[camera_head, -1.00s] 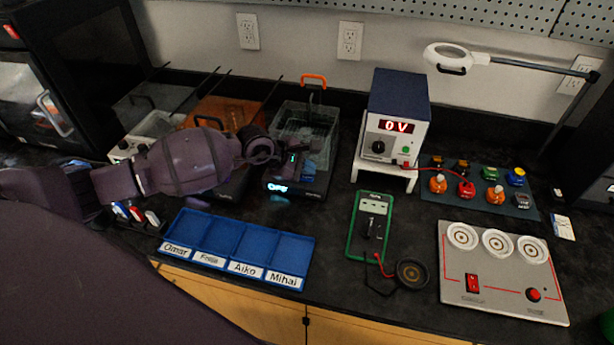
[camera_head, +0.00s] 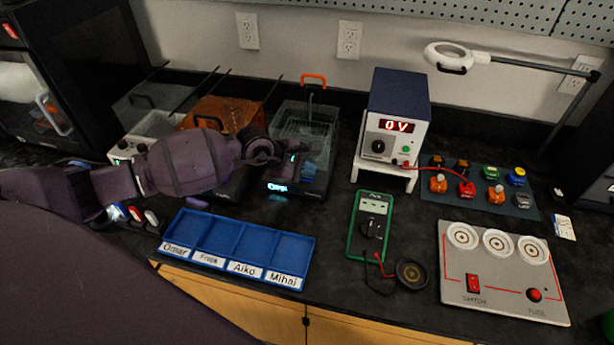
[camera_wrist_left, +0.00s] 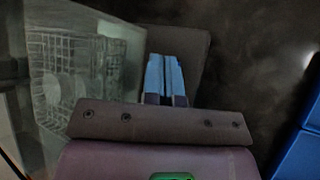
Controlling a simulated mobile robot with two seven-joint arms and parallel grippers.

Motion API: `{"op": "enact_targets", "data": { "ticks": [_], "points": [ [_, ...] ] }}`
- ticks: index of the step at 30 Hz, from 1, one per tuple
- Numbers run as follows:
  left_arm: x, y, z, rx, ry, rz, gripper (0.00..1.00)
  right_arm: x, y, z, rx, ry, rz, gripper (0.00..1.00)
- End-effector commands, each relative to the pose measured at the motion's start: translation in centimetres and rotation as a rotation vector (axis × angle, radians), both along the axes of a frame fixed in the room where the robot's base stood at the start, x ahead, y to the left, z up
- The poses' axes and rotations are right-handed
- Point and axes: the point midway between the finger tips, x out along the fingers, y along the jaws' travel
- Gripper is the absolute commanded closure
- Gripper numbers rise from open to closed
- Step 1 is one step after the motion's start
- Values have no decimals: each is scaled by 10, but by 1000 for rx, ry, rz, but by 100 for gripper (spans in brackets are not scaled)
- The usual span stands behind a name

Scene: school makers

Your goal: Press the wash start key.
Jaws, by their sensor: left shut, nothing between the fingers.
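The wash station is a clear tank (camera_head: 318,116) with a wire basket inside and an orange handle (camera_head: 313,79) above. Its dark base has a lit display (camera_head: 278,187) that seems to read OFF. The tank with basket also shows at the left of the left wrist view (camera_wrist_left: 75,75). My left gripper (camera_head: 292,168) is over the front of the base, close to the display. Its two blue fingers (camera_wrist_left: 165,78) are together and empty, over a dark grey surface. I cannot tell whether they touch it. The start key cannot be made out. My right gripper is not in view.
An orange-covered machine (camera_head: 215,112) stands left of the tank. A blue name tray (camera_head: 235,243) lies in front. A power supply (camera_head: 396,115) on a white stand and a green multimeter (camera_head: 369,225) are to the right. Dark bench shows between tray and multimeter.

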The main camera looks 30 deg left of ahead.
Motion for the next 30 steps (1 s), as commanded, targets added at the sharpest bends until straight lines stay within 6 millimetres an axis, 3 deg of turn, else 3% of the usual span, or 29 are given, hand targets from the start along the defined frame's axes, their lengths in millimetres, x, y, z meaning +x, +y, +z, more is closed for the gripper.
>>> {"op": "enact_targets", "data": {
  "ticks": [30],
  "points": [
    [0, 0, -7, 0, 0, 0, 100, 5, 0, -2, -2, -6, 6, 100]
  ]
}}
